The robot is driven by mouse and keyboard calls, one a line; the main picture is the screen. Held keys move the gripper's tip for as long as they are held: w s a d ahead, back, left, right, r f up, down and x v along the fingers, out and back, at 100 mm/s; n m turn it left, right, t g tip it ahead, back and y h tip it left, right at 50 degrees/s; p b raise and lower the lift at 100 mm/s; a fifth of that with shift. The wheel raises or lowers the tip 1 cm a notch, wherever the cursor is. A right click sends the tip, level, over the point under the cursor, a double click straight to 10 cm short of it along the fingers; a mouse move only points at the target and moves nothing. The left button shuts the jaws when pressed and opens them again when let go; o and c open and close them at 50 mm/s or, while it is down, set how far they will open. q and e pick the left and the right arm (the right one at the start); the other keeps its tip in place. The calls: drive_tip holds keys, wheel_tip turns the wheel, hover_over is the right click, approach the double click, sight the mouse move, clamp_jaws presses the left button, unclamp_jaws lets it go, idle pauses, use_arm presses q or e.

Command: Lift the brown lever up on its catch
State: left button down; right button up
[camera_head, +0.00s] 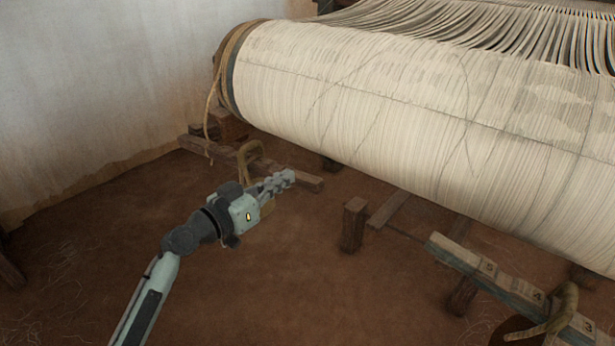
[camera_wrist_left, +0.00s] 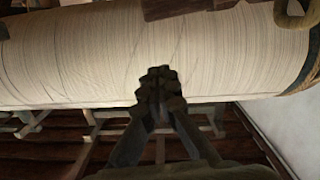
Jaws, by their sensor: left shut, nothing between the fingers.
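My left gripper (camera_head: 284,180) is at centre left in the head view, its fingers together and pointing right. In the left wrist view its closed fingertips (camera_wrist_left: 160,85) stand in front of the pale warp roll, with nothing between them. A tan looped piece (camera_head: 246,153) rises just behind the gripper, partly hidden by it. A brown wooden bar (camera_head: 303,179) lies low behind the fingertips. In the left wrist view a dark brown bar (camera_wrist_left: 185,7) crosses the top edge, apart from the fingertips. I cannot tell which brown piece is the lever. The catch cannot be made out. My right gripper is not in view.
The large warp roll (camera_head: 400,115) spans the right, with rope (camera_head: 226,70) round its left end. A short wooden post (camera_head: 353,224) and a slatted beam (camera_head: 480,268) stand at right. The earth floor (camera_head: 290,290) in front is mostly clear. A pale wall (camera_head: 90,80) stands left.

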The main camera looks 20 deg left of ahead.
sight(308, 180)
use_arm(q)
drive_tip(key=w+d+f, duration=0.1)
drive_tip(key=w, duration=0.1)
drive_tip(key=w+d+f, duration=0.1)
drive_tip(key=w, duration=0.1)
drive_tip(key=w+d+f, duration=0.1)
drive_tip(key=w, duration=0.1)
drive_tip(key=shift+w+f, duration=0.2)
drive_tip(key=shift+w, duration=0.15)
drive_tip(key=shift+w+f, duration=0.1)
drive_tip(key=shift+f, duration=0.3)
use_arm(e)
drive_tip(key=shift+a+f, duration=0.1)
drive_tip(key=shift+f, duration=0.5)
